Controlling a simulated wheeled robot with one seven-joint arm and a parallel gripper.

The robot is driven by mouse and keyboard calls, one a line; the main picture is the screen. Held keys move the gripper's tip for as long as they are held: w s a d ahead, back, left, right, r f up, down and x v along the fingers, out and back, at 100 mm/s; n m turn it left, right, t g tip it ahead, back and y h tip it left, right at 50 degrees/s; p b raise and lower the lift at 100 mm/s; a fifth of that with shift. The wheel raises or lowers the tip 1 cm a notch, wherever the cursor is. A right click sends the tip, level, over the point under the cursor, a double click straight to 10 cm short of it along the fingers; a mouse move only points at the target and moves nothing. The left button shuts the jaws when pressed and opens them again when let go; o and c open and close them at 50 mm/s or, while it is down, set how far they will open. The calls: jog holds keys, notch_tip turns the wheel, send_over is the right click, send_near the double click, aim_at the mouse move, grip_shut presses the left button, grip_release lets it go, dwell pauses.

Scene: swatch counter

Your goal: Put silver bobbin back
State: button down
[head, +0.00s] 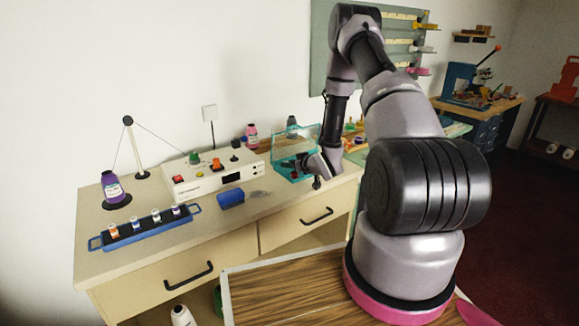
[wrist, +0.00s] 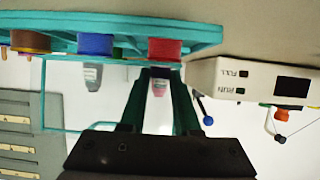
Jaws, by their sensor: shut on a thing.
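My gripper (wrist: 158,73) is shut on a small grey thing between its fingertips, most likely the silver bobbin; the fingers hide most of it. In the head view my gripper (head: 317,178) is at the front right of an open teal box (head: 283,167) with a clear lid. In the wrist view the teal bobbin holder (wrist: 205,34) runs across the top. A brown bobbin (wrist: 30,41), a blue bobbin (wrist: 95,44) and a red bobbin (wrist: 165,49) sit in it in a row. The fingertips are just below the red bobbin in the picture; I cannot tell whether they touch it.
A white winding machine (head: 215,175) stands left of the box; it also shows in the wrist view (wrist: 230,80). A blue block (head: 231,199), a blue rack (head: 145,229) with several small spools and a purple thread cone (head: 112,187) are farther left. Bare counter lies in front.

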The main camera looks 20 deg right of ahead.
jog(key=shift+f, duration=0.25)
jog(key=shift+f, duration=0.6)
jog(key=c, duration=0.6)
grip_release()
jog(key=shift+r, duration=0.1)
